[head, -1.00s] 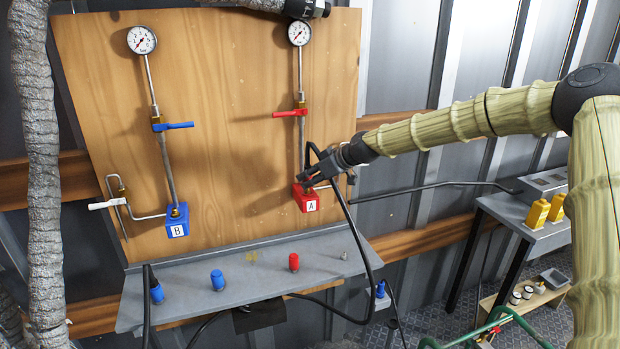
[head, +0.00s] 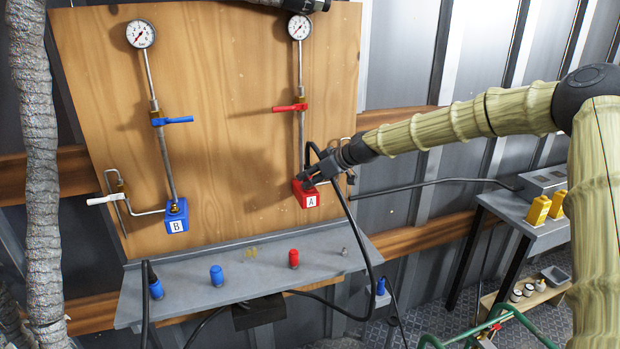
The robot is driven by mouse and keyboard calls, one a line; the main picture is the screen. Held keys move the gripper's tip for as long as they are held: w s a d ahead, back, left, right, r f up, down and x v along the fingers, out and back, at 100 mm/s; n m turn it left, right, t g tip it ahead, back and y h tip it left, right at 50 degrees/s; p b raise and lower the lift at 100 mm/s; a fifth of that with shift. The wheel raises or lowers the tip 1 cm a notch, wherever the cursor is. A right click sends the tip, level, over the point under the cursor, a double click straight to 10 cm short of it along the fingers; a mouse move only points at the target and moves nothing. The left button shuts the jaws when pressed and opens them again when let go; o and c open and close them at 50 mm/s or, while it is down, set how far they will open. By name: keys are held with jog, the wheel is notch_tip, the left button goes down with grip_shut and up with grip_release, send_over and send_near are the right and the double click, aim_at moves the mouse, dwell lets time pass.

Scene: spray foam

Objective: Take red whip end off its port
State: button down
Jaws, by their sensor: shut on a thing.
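The red port block labelled A (head: 307,196) sits low on the right of the wooden panel. My gripper (head: 310,181) is at the top of this block, shut on the whip end, coming in from the right. The whip end itself is mostly hidden by the fingers, and I cannot tell whether it is still seated on its port. A black whip hose (head: 362,240) loops up behind my gripper, then hangs down in front of the shelf.
The blue block labelled B (head: 176,217) is on the panel's left. A grey shelf (head: 190,282) below carries blue caps, a red cap (head: 294,258) and small fittings. A side table (head: 540,230) with yellow bottles stands right. Red valve handle (head: 290,107) is above block A.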

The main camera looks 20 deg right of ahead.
jog(key=c, duration=1.1)
grip_release()
jog(key=v, duration=1.2)
